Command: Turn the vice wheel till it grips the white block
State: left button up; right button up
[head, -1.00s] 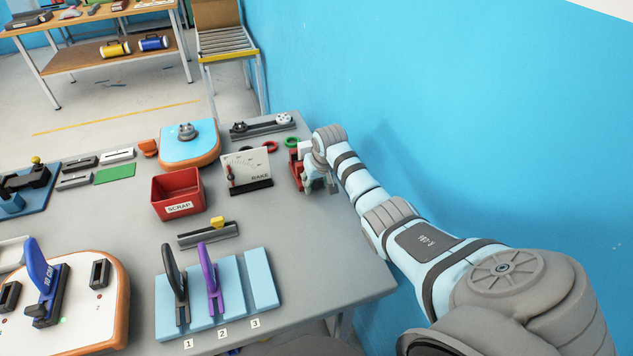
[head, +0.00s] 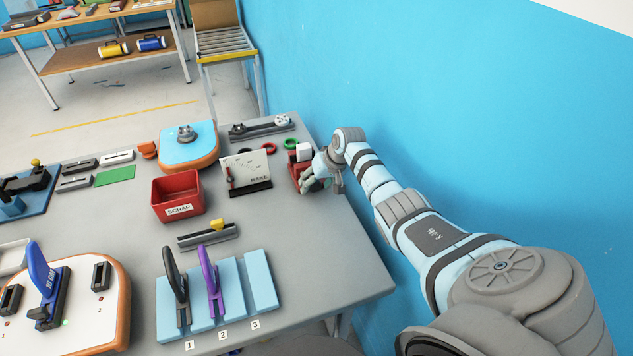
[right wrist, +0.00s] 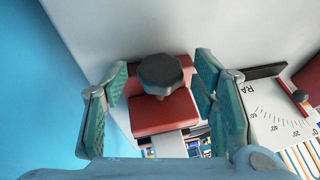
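The red vice (head: 295,170) stands at the right end of the table, with the white block (head: 303,152) at its far side. In the right wrist view, the red vice body (right wrist: 165,114) carries a dark, many-sided wheel (right wrist: 160,72). A white surface (right wrist: 170,145) beyond it is probably the block; whether the jaws touch it I cannot tell. My right gripper (head: 310,182) is at the vice's near side. In the right wrist view its teal fingers (right wrist: 162,78) are spread on either side of the wheel, with visible gaps. My left gripper is out of view.
A white dial panel (head: 246,166) stands just left of the vice. A red scrap bin (head: 178,196) is further left. The blue wall (head: 450,120) runs close along the table's right side. The table's front right area is clear.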

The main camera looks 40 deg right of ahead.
aim_at(317, 183)
notch_tip(317, 183, up, 10)
dwell(0.5)
dwell(0.3)
